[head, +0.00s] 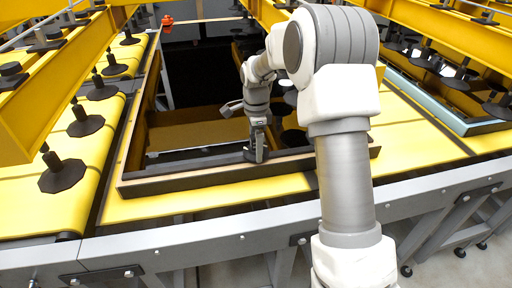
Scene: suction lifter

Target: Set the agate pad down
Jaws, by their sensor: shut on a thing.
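My gripper (258,128) points down over the near side of the dark-framed opening, left of my forearm. It is shut on a small grey upright piece with a dark foot (254,156), which I take to be the agate pad. The dark foot is at the near rim of the frame (225,170). I cannot tell whether it touches the rim or hangs just above it. The fingertips are small and partly merge with the piece.
Yellow surfaces (205,207) surround the frame. Several black suction pads stand at left, one nearest at front (62,173); others hang at right over a blue-edged tray (440,110). Yellow beams (65,70) cross overhead. A small orange-red object (167,20) is at the back.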

